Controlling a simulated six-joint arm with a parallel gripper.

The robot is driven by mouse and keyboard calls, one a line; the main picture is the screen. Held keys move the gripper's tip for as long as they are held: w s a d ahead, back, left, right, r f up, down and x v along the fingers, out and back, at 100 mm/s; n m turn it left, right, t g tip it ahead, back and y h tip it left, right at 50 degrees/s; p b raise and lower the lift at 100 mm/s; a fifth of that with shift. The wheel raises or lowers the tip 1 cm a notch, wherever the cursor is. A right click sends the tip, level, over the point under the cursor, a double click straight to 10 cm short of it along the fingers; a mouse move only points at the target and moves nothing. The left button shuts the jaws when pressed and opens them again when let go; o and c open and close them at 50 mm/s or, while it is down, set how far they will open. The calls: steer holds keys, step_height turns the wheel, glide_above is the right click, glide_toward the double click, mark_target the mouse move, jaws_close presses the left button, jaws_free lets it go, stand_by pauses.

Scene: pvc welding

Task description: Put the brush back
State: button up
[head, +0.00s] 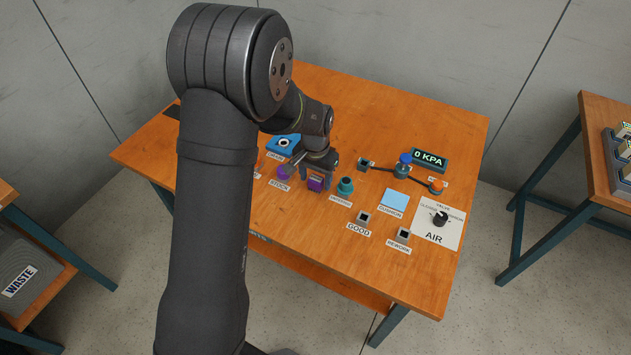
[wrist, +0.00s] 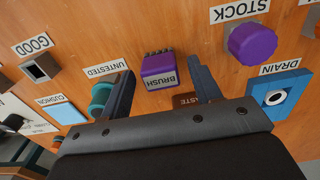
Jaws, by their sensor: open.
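A purple block with the label BRUSH, which I take as the brush (wrist: 157,63), shows in the wrist view between and slightly beyond the fingertips of my gripper (wrist: 160,70). In the head view the purple brush (head: 316,184) is under my gripper (head: 317,172), near the middle of the orange table. My gripper is open, with a finger on either side of the brush and visible gaps. I cannot tell whether the brush sits in a holder or on the bare table.
A teal UNTESTED cup (head: 345,187) stands close to the right of my gripper, and a purple STOCK cup (head: 284,172) to its left. A blue DRAIN block (wrist: 280,95) is nearby. GOOD (head: 363,217) and REWORK sockets and the AIR valve panel (head: 438,222) are further right.

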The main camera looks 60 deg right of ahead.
mark_target(316, 179)
step_height(316, 179, up, 10)
stand_by(0.3)
steer(key=shift+f, duration=0.1)
step_height(316, 179, down, 12)
steer(key=shift+r, duration=1.6)
